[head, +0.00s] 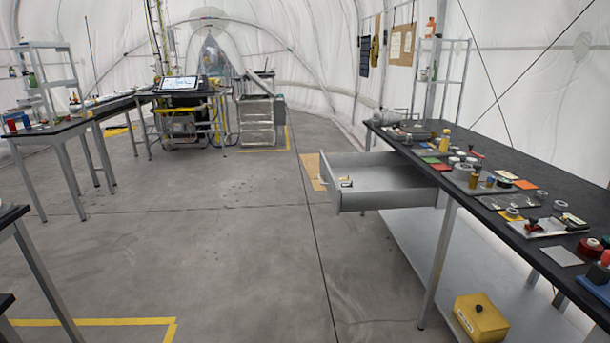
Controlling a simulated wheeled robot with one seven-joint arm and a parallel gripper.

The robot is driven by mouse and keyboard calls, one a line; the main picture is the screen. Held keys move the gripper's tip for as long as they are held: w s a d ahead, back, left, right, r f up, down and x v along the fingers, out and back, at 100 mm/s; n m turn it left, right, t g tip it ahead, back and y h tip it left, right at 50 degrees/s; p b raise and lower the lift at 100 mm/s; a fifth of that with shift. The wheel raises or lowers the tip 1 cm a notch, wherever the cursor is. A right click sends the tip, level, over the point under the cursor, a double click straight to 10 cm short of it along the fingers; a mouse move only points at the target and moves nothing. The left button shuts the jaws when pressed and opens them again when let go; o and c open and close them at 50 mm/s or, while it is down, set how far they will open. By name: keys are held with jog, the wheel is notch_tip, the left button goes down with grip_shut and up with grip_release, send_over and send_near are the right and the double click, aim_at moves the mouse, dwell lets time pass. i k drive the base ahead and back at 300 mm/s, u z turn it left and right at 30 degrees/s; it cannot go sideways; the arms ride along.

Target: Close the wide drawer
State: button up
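The wide drawer (358,200) is a grey metal tray pulled out from under the long dark workbench (585,190) on the right. It sticks out to the left, well into the open floor, and its inside is visible from above. A few small objects (346,182) lie in it near its left end. The front panel's outer face and any handle are hard to make out. My gripper is not in the head view, so its place relative to the drawer does not show.
The workbench top is crowded with small tools, jars and tapes. A yellow box (480,318) sits on its lower shelf (440,245). Tables stand along the left, with a bench and monitor (179,84) at the back. The concrete floor (220,220) between is clear.

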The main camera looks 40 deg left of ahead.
aim_at(381, 180)
jog(key=u, duration=0.5)
jog(key=i, duration=1.05)
jog(key=u, duration=0.85)
jog(key=i, duration=0.3)
jog(key=u, duration=0.05)
jog(key=k, duration=0.5)
jog(key=u, duration=0.35)
jog(key=i, duration=1.15)
jog(key=z, duration=0.25)
